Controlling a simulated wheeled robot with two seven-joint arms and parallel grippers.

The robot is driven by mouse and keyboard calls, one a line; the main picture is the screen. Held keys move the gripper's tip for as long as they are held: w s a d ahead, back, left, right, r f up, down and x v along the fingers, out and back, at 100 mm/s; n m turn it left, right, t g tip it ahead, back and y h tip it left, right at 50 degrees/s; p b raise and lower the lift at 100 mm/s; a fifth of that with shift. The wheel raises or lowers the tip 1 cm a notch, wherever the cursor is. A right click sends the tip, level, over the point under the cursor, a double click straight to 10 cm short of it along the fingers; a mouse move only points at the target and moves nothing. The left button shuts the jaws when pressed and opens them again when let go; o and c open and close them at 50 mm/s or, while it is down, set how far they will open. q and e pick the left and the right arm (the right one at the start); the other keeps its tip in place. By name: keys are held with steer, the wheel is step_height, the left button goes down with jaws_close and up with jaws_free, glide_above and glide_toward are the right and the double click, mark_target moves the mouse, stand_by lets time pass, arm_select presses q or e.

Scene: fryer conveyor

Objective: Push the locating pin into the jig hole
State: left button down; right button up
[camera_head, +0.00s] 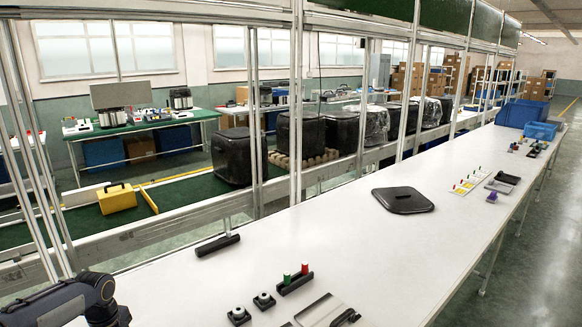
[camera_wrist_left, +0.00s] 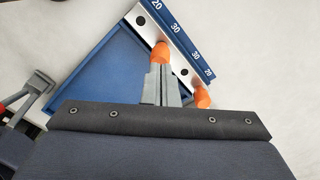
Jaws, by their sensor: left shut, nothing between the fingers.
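In the left wrist view, a blue jig (camera_wrist_left: 112,72) lies on the pale table, with a silver strip (camera_wrist_left: 146,26) carrying dark holes and a blue number edge reading 20, 30, 30, 20. An orange pin (camera_wrist_left: 160,52) stands at the strip, just beyond my left gripper's tips. A second orange part (camera_wrist_left: 202,97) is at the strip's lower right, partly hidden by the gripper body. My left gripper (camera_wrist_left: 160,70) is shut and empty; its grey fingers are at or very near the first pin, and contact is unclear. How deep either orange part sits cannot be told. My right gripper is not in view.
A grey clamp-like part (camera_wrist_left: 38,84) with a red handle is left of the jig. In the head view, the long white table (camera_head: 330,235) holds a black lid (camera_head: 403,200), a black block with red and green pegs (camera_head: 295,281), and blue bins (camera_head: 522,113). Its middle is mostly clear.

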arm_select(q)
steer(key=shift+f+b, duration=0.6)
steer(key=shift+f, duration=0.4)
steer(key=shift+s+f, duration=0.1)
steer(key=shift+f, duration=0.25)
steer(key=shift+d+r, duration=0.1)
steer(key=shift+r+p, duration=2.1)
steer(key=shift+r, duration=0.85)
